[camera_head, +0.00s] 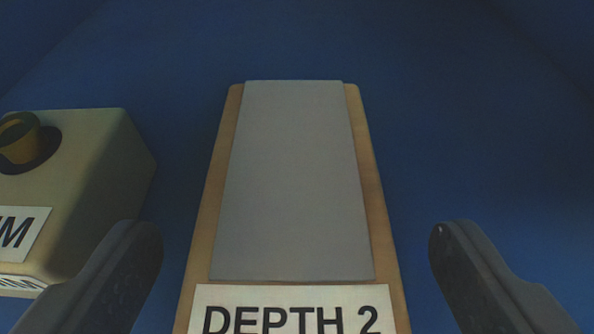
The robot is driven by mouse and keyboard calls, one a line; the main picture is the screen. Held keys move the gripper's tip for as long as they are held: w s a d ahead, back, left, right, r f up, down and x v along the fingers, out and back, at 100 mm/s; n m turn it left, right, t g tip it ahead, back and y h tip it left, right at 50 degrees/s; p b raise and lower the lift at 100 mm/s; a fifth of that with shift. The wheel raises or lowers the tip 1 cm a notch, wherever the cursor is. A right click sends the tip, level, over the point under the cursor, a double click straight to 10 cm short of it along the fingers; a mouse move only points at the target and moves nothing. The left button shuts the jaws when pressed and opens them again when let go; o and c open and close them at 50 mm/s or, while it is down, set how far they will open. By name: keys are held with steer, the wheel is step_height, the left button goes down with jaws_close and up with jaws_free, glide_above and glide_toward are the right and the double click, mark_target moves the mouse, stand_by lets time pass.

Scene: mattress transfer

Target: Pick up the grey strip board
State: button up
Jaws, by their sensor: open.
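The grey strip board (293,185) is a long flat grey panel. It lies lengthwise on a tan wooden block (375,205), which shows as a narrow border along both sides. A white label reading "DEPTH 2" (291,306) is on the near end of the block, just below the board's near edge. My gripper (293,250) is open, with one dark finger at the lower left and the other at the lower right. The board and block lie between the two fingers in the picture. I see no contact between the fingers and the board.
A beige box (85,165) stands at the left, close to my left finger in the picture. It has a round hole with a yellowish cylindrical piece (20,138) and a partly cut-off label ending in "M" (20,230). The blue surface (480,130) is clear at the right and back.

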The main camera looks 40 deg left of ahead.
steer(key=c, duration=1.1)
